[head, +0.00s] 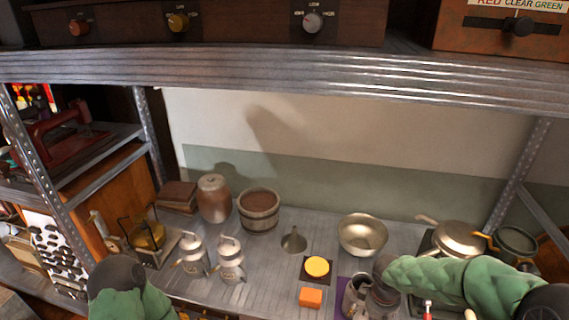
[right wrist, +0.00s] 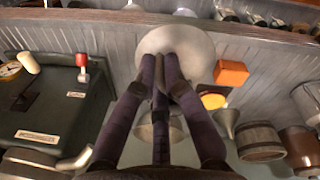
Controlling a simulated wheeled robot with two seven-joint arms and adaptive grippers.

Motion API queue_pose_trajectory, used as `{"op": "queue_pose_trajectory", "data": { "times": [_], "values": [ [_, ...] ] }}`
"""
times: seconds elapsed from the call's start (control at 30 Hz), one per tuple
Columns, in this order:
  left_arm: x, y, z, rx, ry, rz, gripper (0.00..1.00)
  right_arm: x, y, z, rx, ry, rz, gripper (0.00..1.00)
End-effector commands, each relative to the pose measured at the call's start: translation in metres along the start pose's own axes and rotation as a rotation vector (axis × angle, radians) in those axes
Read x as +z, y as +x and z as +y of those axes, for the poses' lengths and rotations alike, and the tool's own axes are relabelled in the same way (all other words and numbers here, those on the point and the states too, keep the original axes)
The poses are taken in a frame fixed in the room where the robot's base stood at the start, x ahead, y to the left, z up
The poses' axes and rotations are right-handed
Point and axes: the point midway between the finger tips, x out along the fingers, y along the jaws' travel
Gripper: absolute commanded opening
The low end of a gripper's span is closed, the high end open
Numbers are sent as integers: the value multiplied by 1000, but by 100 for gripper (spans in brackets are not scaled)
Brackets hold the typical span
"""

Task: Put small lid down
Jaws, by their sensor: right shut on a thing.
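The small lid (right wrist: 190,42) is a pale grey round disc in the right wrist view. My right gripper (right wrist: 163,70) is shut on it, with its dark fingers meeting over the disc. In the head view my right gripper (head: 380,293) is low over the shelf, beside a purple mat (head: 342,291). The lid cannot be made out clearly there, and whether it touches the shelf is unclear. My left arm shows at the lower left of the head view, but its gripper is out of sight.
An orange block (head: 311,298), yellow disc (head: 317,266), funnel (head: 294,240) and metal bowl (head: 363,235) stand near the right gripper. A green stove (right wrist: 50,115) with a pan (head: 460,238) is beside it. The upper shelf (head: 300,80) hangs overhead.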

Motion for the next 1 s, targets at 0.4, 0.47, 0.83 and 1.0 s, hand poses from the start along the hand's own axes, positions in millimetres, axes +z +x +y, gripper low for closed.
{"op": "queue_pose_trajectory", "data": {
  "times": [0.4,0.47,0.83,1.0],
  "values": [
    [0,8,-3,0,0,0,40,-50,41,-61,0,337,-33,0],
    [0,8,-3,0,0,0,40,-53,43,-65,0,360,-34,0],
    [0,8,-3,0,0,0,40,-55,45,-69,-1,389,-37,0],
    [0,8,-3,0,0,0,40,-55,45,-69,-1,389,-37,0]
  ]
}}
